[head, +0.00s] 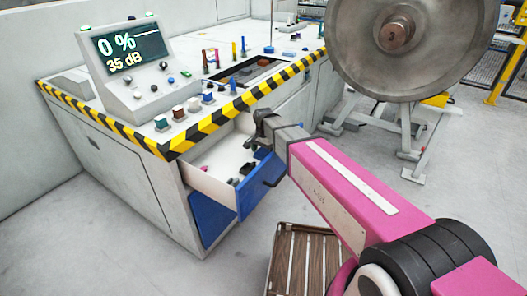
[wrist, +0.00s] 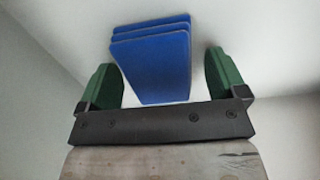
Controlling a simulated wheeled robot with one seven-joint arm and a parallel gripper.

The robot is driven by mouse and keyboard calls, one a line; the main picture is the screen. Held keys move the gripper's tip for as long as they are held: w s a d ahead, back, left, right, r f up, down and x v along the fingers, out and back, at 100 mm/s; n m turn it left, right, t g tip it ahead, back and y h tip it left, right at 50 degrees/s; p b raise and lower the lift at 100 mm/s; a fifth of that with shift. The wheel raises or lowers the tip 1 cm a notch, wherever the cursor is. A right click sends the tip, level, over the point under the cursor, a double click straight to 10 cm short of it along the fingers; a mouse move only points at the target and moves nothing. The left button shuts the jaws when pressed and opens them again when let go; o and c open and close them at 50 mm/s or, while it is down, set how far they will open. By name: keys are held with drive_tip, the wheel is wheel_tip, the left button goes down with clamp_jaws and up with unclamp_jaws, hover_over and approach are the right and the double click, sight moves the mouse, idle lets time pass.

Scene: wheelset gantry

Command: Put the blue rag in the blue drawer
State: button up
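The blue drawer (head: 262,186) is pulled out of the grey console, with its blue front and white inner walls showing. My gripper (head: 262,128) is above the far end of the open drawer in the head view. In the wrist view my gripper (wrist: 163,85) has its two green fingers spread apart. A blue, flat, layered piece that looks like the folded blue rag (wrist: 150,60) lies between and beyond the fingertips, with gaps at both sides. Pale surfaces surround it. I cannot tell its height against the drawer floor, nor clearly make it out in the head view.
Small dark items (head: 235,181) lie in the drawer. The console (head: 115,165) has a striped edge, a screen (head: 130,48) and several knobs. A large metal wheel (head: 400,45) stands at the upper right. A slatted wooden crate (head: 300,255) is below my arm. Floor at left is clear.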

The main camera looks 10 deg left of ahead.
sight(263, 151)
drive_tip(key=shift+r, duration=0.1)
wheel_tip(263, 151, up, 12)
idle(0.7)
drive_tip(key=shift+c, duration=0.4)
idle(0.8)
